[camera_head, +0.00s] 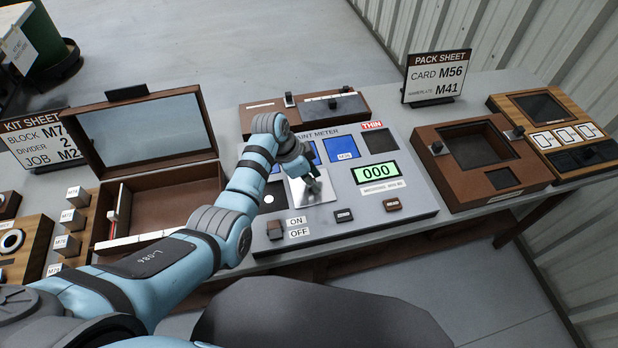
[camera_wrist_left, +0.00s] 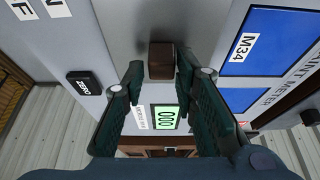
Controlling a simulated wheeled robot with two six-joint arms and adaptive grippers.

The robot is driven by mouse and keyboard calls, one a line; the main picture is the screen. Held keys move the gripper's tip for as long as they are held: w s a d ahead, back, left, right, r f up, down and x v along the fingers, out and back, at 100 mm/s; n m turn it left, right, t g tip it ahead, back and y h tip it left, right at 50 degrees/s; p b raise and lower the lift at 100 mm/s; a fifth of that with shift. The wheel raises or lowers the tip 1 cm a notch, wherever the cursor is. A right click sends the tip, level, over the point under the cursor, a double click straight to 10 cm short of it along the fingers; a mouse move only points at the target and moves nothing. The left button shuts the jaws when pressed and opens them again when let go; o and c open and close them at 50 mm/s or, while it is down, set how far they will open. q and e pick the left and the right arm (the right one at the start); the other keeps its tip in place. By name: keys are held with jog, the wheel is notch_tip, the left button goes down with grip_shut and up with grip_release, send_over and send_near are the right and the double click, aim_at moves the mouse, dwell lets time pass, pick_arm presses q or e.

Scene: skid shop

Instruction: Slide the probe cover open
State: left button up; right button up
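The paint meter (camera_head: 425,213) is a grey panel on the bench. A bright silver plate (camera_head: 322,193), which looks like the probe cover, lies on its left half; it looks flat and smooth. My left gripper (camera_head: 312,180) is low over this plate, tilted down. In the left wrist view a small dark brown knob (camera_wrist_left: 161,60) stands between the fingertips of my left gripper (camera_wrist_left: 159,66). The fingers are apart, with a thin gap on the left side of the knob; the right finger is very close to it. My right gripper is not in view.
On the meter, the green display (camera_head: 375,172) reads 000; an on/off switch (camera_head: 274,230) and a ZERO button (camera_head: 344,215) sit in front. An open wooden case (camera_head: 165,200) stands left, a brown box (camera_head: 440,190) right. A long brown box (camera_head: 262,115) lies behind.

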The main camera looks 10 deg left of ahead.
pick_arm(q)
jog(key=shift+o, duration=0.7)
jog(key=shift+w+d, duration=0.1)
jog(key=shift+d, duration=0.05)
jog(key=v, duration=1.2)
